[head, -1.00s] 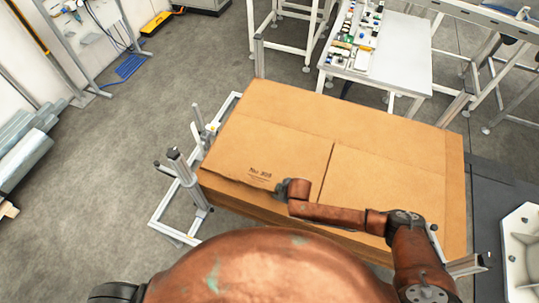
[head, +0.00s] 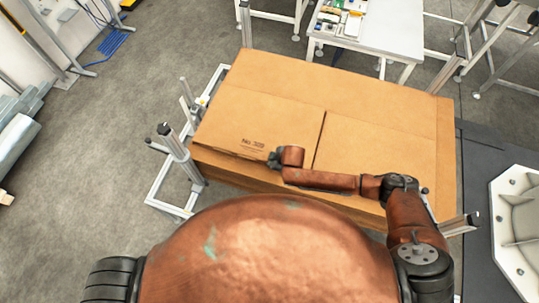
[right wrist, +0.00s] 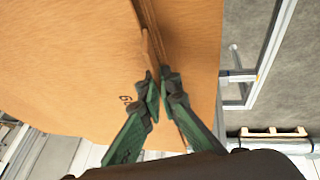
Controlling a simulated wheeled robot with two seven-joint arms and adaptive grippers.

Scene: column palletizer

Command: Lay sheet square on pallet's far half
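The brown cardboard sheet printed "No. 309" (head: 250,125) lies on the near left part of a broad cardboard stack (head: 447,165). A dark seam runs along its right side. My right gripper (head: 274,158) is at the sheet's near edge, its fingers barely visible from the head. In the right wrist view, the right gripper's green fingers (right wrist: 160,78) are close together with a thin brown cardboard edge (right wrist: 153,48) between them. They appear shut on the sheet's edge. The pallet under the stack is hidden. My left gripper is out of view.
Grey metal posts (head: 175,143) and a floor frame stand at the stack's left, with another post (head: 458,225) at its near right. A white table (head: 385,35) with small parts is behind. A white part (head: 515,230) lies at the right.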

